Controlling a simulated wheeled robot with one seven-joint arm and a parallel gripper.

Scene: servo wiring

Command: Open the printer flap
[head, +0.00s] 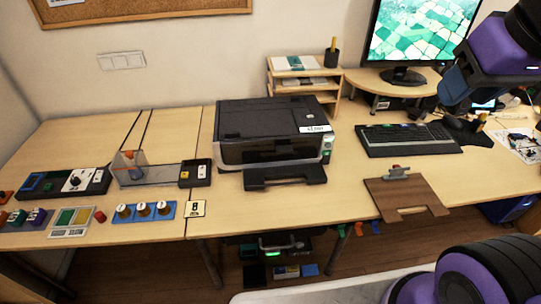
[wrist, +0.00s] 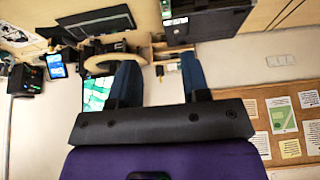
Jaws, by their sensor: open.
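The black printer (head: 272,132) stands on the desk near the middle of the head view. Its dark front panel (head: 268,150) looks closed, and a black tray (head: 284,175) sticks out below it. I cannot tell which part is the flap. In the wrist view the printer (wrist: 212,20) shows upside down at the top edge. My gripper (wrist: 160,82) is open and empty in the wrist view, its two dark blue fingers apart.
A wooden shelf (head: 304,88) stands behind the printer, and a monitor (head: 420,35) to its right. A keyboard (head: 408,139) and clipboard (head: 405,196) lie right of it. Desk in front of the tray is mostly clear.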

